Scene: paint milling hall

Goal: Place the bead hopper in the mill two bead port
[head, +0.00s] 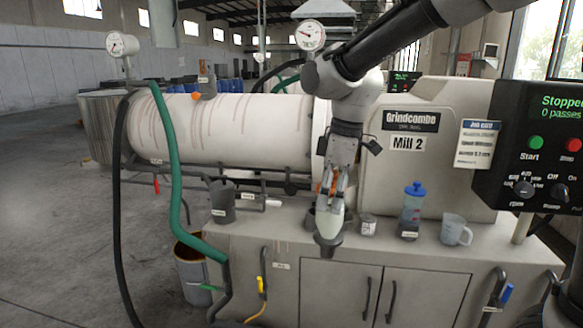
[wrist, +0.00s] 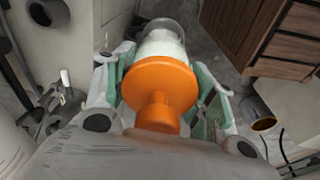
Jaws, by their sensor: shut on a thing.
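My gripper (head: 333,190) is shut on what looks like the bead hopper (head: 331,222), in front of the Mill 2 cabinet. The hopper has a pale body and a dark, wider lower end that points down. In the wrist view the hopper (wrist: 160,85) shows an orange disc and stem facing the camera, with a white body beyond, between the green-padded jaws. Mill 2 has a long pale barrel (head: 240,130). A short grey stub (head: 208,89) with a small label stands on top of the barrel and may be the bead port; its opening is not visible.
On the bench (head: 290,248) stand a grey jug (head: 222,202), a small jar (head: 368,225), a blue-capped bottle (head: 413,207) and a pale mug (head: 455,231). A green hose (head: 175,180) and a gauge (head: 122,45) are at the barrel's left. The control panel (head: 540,150) is right.

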